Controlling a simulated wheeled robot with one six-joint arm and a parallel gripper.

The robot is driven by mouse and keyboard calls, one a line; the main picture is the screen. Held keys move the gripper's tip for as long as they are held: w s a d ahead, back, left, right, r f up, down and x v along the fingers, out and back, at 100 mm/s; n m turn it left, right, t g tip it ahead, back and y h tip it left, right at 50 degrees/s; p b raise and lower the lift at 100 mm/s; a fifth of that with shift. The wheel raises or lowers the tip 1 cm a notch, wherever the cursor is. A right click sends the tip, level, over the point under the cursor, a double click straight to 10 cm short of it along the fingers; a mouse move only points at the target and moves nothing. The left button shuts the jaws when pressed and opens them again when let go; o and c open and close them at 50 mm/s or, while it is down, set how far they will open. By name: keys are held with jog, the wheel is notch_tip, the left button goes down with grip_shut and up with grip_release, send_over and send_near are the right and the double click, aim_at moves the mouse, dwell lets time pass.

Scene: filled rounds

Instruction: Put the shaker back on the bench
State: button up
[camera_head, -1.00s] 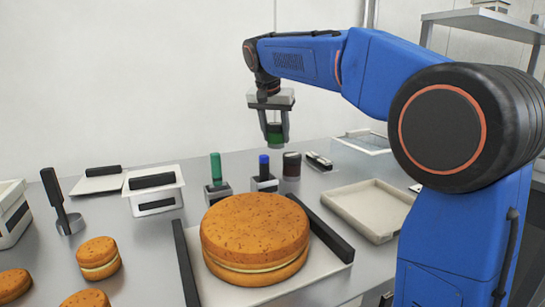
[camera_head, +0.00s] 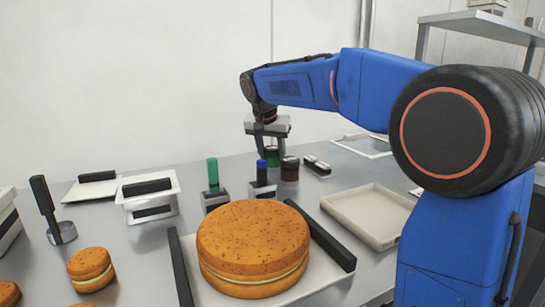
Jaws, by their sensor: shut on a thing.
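The shaker (camera_head: 272,156) is a small green cylinder with a dark top. My gripper (camera_head: 270,148) points down and is shut on it. The shaker is at the back of the grey bench (camera_head: 330,188), just left of a dark red-brown shaker (camera_head: 290,169). The blue-topped holder in front covers part of its lower end, so I cannot tell whether its base touches the bench.
A green-handled tool (camera_head: 213,180) and a blue-topped tool (camera_head: 262,180) stand in front. A large filled round cake (camera_head: 253,245) sits on a tray with black handles. An empty beige tray (camera_head: 368,213) lies to the right.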

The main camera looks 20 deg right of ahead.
jog(key=o, duration=1.1)
jog(key=v, duration=1.2)
